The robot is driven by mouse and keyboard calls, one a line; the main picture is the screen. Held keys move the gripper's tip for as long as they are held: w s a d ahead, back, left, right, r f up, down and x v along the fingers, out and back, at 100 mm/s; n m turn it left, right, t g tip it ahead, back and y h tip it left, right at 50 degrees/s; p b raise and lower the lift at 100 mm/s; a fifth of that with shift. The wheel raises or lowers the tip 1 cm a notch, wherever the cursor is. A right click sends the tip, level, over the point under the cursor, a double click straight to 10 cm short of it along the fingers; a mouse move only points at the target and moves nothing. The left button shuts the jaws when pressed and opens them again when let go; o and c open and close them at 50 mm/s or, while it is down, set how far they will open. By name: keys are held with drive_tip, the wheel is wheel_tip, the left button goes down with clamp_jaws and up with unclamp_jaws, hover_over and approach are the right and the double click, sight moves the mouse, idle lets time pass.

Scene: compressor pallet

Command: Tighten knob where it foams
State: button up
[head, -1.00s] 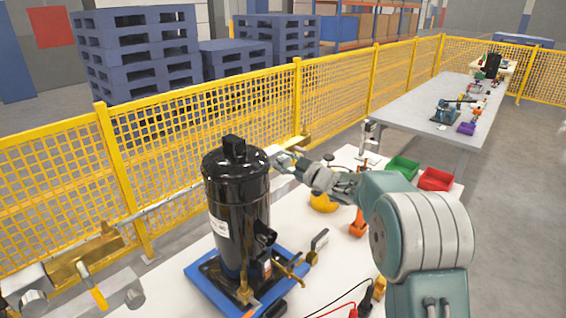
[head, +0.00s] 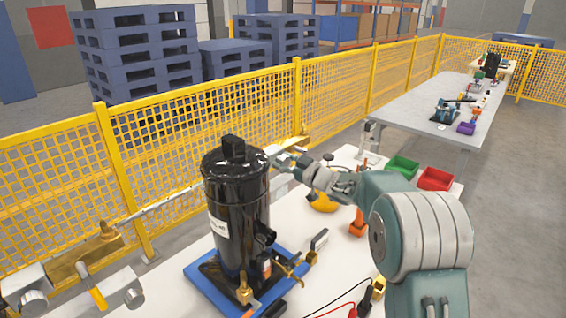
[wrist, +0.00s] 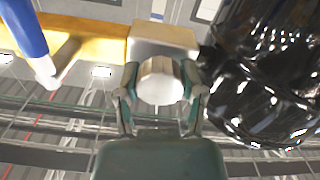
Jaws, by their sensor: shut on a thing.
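The black compressor (head: 236,205) stands upright on a blue base (head: 203,283). My gripper (head: 284,160) is at the far right side of its top in the head view. In the wrist view my gripper (wrist: 160,88) is shut around a round silver knob (wrist: 160,76), a finger on each side. The knob sits in front of a silver block (wrist: 163,40) joined to a brass bar (wrist: 85,28). The compressor's glossy side (wrist: 265,85) is close on the right there. Other silver knobs (head: 35,301) show at the lower left of the head view. I cannot make out any foam.
A yellow mesh fence (head: 200,160) runs behind. Green (head: 403,167) and red (head: 436,179) bins sit right of my gripper. A grey table (head: 420,105) stands farther back.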

drive_tip(key=o, duration=1.1)
drive_tip(key=shift+f, duration=0.4)
drive_tip(key=shift+o, duration=0.3)
drive_tip(key=shift+r, duration=0.2)
drive_tip(key=v, duration=1.2)
